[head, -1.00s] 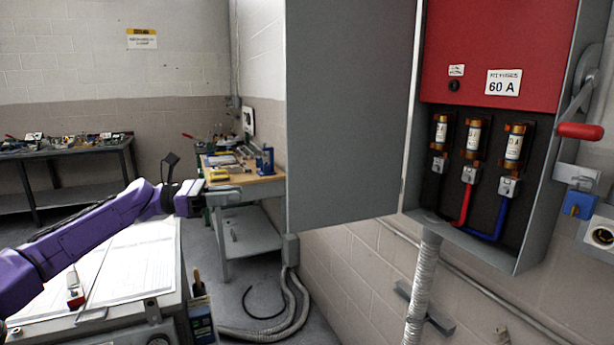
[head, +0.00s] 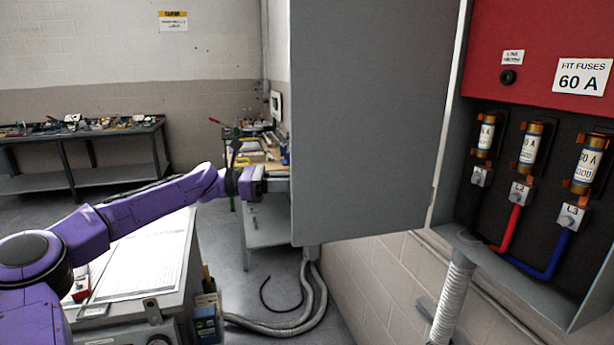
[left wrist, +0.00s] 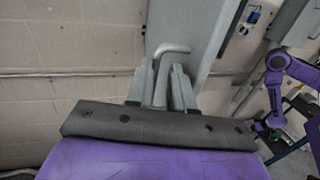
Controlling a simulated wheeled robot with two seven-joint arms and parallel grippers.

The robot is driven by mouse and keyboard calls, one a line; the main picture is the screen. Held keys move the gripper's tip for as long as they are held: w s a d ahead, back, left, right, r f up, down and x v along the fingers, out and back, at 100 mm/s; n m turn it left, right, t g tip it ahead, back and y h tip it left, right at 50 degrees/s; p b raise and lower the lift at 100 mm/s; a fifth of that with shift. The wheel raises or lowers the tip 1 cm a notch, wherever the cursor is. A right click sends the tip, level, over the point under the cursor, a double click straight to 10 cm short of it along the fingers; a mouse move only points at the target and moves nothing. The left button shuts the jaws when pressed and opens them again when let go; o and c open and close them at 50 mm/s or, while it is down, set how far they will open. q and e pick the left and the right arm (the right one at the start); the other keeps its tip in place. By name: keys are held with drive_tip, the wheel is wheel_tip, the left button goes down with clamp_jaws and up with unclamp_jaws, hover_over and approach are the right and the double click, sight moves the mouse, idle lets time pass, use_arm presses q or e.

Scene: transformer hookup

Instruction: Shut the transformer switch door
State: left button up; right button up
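The grey switch door (head: 365,120) stands wide open, left of the red-fronted fuse box (head: 535,45). It also shows edge-on in the left wrist view (left wrist: 190,28). My left gripper (head: 272,185) is at the door's left edge; its fingertips are hidden in the head view. In the left wrist view, its two fingers (left wrist: 162,88) stand apart, with a grey bent bar (left wrist: 172,49), seemingly a handle, between them. I cannot tell whether they touch it. A purple arm of mine shows at that view's right, with no gripper I can make out.
The fuse box holds several fuses (head: 531,143) and coloured cables. A grey conduit (head: 450,300) runs down below it. A desk with papers (head: 140,260) stands at the lower left, under my left arm. Workbenches (head: 85,130) stand behind.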

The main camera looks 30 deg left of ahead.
sight(309, 183)
use_arm(q)
drive_tip(key=x, duration=0.5)
drive_tip(key=shift+w+f+p, duration=0.3)
drive_tip(key=shift+w, duration=0.2)
drive_tip(key=shift+s+a+r, duration=0.1)
drive_tip(key=shift+s+a, duration=0.15)
drive_tip(key=shift+s, duration=0.15)
clamp_jaws()
